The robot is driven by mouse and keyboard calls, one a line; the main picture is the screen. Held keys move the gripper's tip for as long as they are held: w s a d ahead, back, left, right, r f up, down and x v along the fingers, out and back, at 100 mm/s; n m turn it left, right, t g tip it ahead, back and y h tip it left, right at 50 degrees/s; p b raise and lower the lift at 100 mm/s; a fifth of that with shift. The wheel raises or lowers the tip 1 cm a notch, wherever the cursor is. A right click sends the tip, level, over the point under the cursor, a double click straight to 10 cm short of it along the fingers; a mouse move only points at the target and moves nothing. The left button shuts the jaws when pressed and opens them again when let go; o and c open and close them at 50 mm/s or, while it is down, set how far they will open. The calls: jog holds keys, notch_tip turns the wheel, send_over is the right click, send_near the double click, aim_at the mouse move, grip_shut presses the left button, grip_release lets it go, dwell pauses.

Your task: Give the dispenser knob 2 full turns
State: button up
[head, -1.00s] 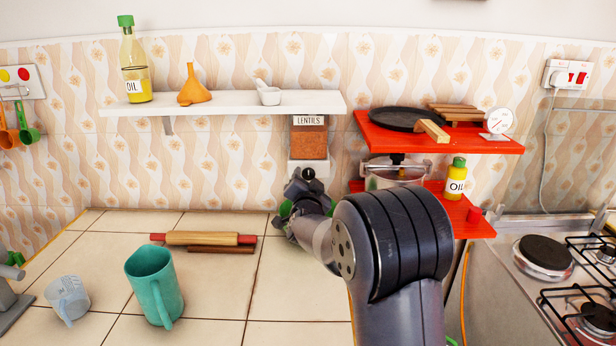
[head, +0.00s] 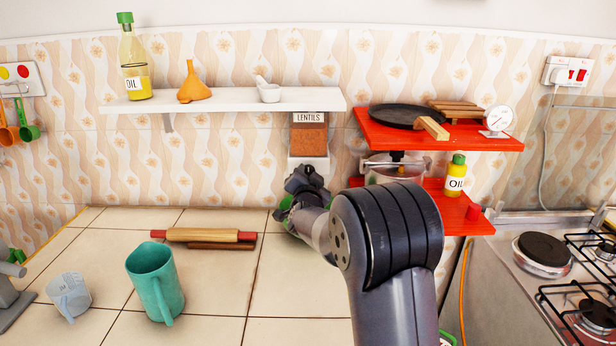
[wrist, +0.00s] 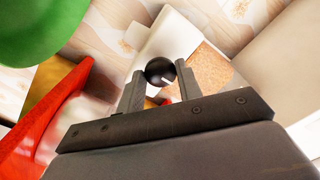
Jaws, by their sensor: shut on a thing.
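The lentil dispenser (head: 309,140) hangs on the wall under the white shelf, with orange-brown lentils behind its clear front and a white lower part. Its round black knob (wrist: 160,71) has a small white mark and shows in the wrist view. My gripper (wrist: 160,82) is shut on the knob, one finger on each side. In the head view my gripper (head: 303,182) is at the dispenser's lower end and hides the knob. The lentils also show tilted in the wrist view (wrist: 210,70).
A red shelf unit (head: 480,143) with a pan (head: 405,117), a pot and an oil bottle (head: 456,178) stands close to the right. A green object (wrist: 35,30) is near my wrist.

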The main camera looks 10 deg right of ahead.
jog(key=shift+c, duration=0.4)
jog(key=shift+f+m+b, duration=0.15)
jog(key=shift+m+b, duration=0.15)
jog(key=shift+b, duration=0.3)
